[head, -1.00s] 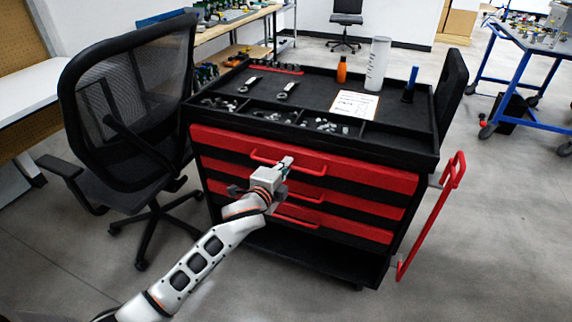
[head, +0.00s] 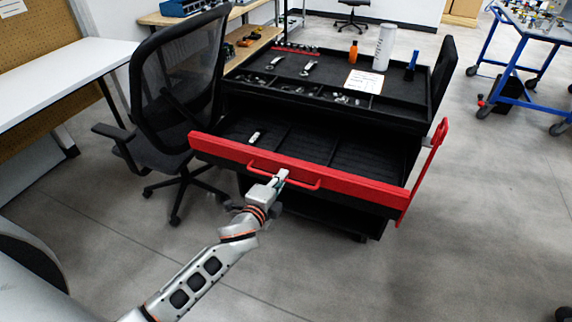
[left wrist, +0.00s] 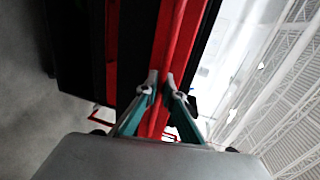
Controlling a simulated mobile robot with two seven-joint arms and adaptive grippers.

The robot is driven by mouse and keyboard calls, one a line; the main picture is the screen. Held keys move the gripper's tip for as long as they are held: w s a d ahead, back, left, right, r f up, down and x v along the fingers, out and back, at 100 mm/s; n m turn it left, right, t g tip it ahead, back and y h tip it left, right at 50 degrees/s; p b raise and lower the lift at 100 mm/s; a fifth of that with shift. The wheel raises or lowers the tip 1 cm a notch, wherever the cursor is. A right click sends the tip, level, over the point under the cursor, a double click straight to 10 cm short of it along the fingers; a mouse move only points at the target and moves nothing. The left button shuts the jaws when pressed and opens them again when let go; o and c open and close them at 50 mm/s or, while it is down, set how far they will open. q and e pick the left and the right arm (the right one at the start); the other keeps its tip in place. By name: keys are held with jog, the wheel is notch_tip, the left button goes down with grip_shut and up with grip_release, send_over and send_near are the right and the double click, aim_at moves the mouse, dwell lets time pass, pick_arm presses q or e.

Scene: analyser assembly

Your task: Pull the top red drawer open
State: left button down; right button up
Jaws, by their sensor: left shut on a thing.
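The top red drawer (head: 352,184) of the black tool cart (head: 405,115) stands far out, and its divided black inside shows. A small light-coloured thing (head: 255,137) lies in its left part. My left gripper (head: 281,177) is shut on the red handle bar (head: 305,183) at the middle of the drawer front. In the left wrist view its two fingers (left wrist: 161,92) lie on either side of the red bar (left wrist: 176,50). The lower drawers are mostly hidden behind the open one. My right gripper is not in view.
A black office chair (head: 180,95) stands close to the cart's left side. The cart's top holds an orange bottle (head: 353,51), a white cylinder (head: 384,48) and a paper sheet (head: 365,81). A blue-framed table (head: 515,70) stands at the right. The floor in front is clear.

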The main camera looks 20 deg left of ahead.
pick_arm(q)
jog(key=shift+f+p+v, duration=0.25)
jog(key=shift+v, duration=0.95)
jog(key=shift+f+p+v, duration=0.2)
jog(key=shift+f+v, duration=0.05)
jog(key=shift+v, duration=0.95)
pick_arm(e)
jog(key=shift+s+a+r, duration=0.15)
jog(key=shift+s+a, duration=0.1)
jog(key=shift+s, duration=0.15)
pick_arm(q)
jog(key=c, duration=2.2)
grip_release()
jog(key=shift+s, duration=0.1)
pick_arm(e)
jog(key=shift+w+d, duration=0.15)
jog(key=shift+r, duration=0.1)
pick_arm(q)
jog(key=v, duration=1.2)
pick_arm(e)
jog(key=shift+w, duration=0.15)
